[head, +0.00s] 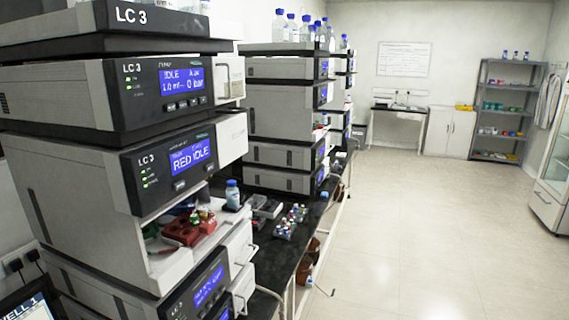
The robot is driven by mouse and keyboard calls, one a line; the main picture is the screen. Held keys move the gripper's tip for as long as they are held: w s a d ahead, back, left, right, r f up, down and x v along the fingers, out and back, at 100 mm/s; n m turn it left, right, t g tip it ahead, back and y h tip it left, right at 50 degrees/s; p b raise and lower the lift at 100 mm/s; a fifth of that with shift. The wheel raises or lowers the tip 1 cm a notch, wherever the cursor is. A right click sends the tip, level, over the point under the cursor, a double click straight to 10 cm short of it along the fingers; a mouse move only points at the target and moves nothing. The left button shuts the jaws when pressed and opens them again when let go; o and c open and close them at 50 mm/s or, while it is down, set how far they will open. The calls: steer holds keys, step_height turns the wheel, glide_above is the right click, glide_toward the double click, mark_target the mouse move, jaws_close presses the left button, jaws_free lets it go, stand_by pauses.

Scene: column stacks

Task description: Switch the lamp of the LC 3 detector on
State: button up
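The LC 3 stack stands at the left, labelled on its top tray (130,16). Its upper module (168,88) has a blue screen reading IDLE and 0 bar. The module below it (180,160) reads RED IDLE and has an open bay. A lower module (205,295) has a lit blue screen, too small to read, and is cut off by the frame. I cannot tell which module is the detector, and no lamp control can be made out. My gripper is not in view.
A red vial rack (187,228) sits in the open bay. A blue-capped bottle (232,195) and loose vials (291,222) are on the black bench (275,255). Another stack (285,125) stands behind. A screen (32,306) is at bottom left. The floor (420,220) at right is clear.

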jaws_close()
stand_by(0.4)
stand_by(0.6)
